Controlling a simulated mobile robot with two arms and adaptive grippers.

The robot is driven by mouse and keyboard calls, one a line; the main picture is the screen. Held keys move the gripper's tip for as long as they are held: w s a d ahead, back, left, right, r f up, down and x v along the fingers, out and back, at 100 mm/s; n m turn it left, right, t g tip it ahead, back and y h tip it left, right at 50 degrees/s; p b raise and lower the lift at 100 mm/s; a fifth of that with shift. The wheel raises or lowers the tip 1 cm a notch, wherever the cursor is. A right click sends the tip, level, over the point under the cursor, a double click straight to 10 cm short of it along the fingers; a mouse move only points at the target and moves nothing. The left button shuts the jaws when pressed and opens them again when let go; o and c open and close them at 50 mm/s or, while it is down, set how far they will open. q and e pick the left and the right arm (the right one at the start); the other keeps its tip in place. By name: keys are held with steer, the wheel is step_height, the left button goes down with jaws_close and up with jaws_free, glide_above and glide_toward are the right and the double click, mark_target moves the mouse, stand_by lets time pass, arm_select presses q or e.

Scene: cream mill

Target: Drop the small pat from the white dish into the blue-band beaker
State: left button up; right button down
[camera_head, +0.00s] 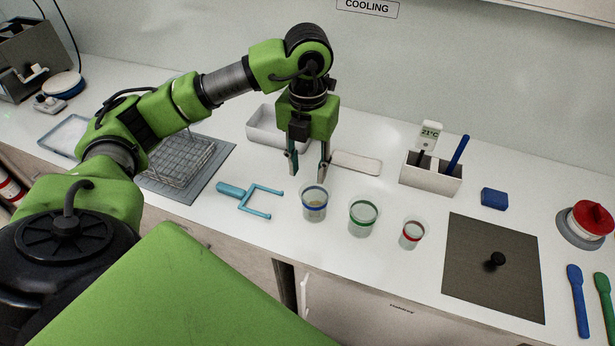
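The blue-band beaker (314,207) stands upright on the white counter and looks partly filled with something pale. My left gripper (308,168) points down just behind it, its two fingers apart with no pat visible between them. A white rectangular dish (262,135) stands behind the gripper and is partly hidden by it. I cannot make out the small pat; it may be hidden. My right gripper is not in view.
A green-band beaker (363,218) and a red-band beaker (411,236) stand to the right. A blue fork-shaped tool (250,198) lies left. A flat white slab (357,162), a white holder (430,180) and a dark mat (490,275) lie nearby.

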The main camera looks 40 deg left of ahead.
arm_select(q)
step_height(320, 180, up, 7)
steer(key=shift+r, duration=0.2)
stand_by(0.6)
